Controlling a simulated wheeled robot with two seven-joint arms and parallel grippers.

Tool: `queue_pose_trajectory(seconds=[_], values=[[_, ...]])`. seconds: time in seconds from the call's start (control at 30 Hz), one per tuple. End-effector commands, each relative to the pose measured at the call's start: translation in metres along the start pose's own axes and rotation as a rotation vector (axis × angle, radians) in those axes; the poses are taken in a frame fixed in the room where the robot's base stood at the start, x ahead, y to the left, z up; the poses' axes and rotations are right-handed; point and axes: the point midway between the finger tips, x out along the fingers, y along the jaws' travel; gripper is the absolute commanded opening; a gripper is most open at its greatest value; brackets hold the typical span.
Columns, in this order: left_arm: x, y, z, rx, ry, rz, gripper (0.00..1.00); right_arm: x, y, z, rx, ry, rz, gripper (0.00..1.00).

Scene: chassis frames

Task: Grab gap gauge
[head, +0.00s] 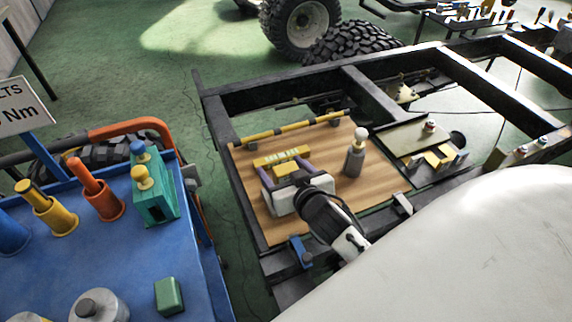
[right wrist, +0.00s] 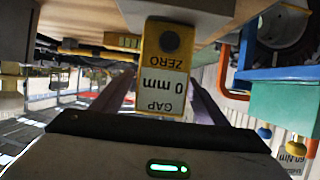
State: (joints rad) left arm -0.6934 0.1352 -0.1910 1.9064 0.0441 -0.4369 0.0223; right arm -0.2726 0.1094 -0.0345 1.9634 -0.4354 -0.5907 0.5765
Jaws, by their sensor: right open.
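The gap gauge (right wrist: 165,70) is a yellow block with a white label reading "GAP 0 mm" and "ZERO", upside down in the right wrist view. In the head view, a yellow piece (head: 276,159) that seems to be the gauge sits on the wooden board, at the fingertips of my right gripper (head: 285,170). My right gripper (right wrist: 162,92) is open, with one purplish finger on each side of the gauge and gaps visible beside it. Whether the fingertips touch it is hidden. My left gripper is not in view.
The wooden board (head: 330,191) lies across the black chassis frame (head: 372,95). A yellow-black bar (head: 290,130) runs along its back, and a grey post with a white knob (head: 354,157) stands right of my gripper. A blue cart (head: 130,270) with coloured tools stands at left.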

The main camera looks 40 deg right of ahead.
Motion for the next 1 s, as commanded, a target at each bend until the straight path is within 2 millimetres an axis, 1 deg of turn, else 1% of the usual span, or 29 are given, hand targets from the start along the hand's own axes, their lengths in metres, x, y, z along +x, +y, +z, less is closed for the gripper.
queue_pose_trajectory(seconds=[0.03, 0.1, 0.33, 0.37, 0.6, 0.63, 0.87, 0.97, 1.0], values=[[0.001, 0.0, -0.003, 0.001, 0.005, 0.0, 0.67, 0.006, 0.0, 0.0, -0.002, 0.0, 0.0, 0.67], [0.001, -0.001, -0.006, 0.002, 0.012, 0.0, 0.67, 0.01, 0.0, 0.0, -0.001, 0.001, -0.001, 0.67], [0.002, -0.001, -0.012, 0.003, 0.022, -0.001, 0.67, 0.012, 0.0, 0.001, 0.0, -0.001, -0.001, 0.67], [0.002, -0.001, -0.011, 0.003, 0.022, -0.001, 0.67, 0.012, 0.0, 0.001, 0.0, -0.001, -0.001, 0.64], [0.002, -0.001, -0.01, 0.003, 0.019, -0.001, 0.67, 0.011, 0.0, 0.001, 0.0, -0.001, -0.001, 0.23], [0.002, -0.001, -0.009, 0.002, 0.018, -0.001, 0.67, 0.011, 0.0, 0.001, 0.0, -0.001, -0.001, 0.19], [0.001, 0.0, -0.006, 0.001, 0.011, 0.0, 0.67, 0.011, 0.0, -0.002, 0.0, 0.001, -0.001, 0.19], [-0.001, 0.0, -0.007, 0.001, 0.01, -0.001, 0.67, 0.007, 0.0, -0.011, 0.002, 0.003, -0.001, 0.19], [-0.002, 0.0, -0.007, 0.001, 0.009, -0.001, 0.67, 0.005, 0.0, -0.017, 0.001, 0.005, -0.001, 0.19]])
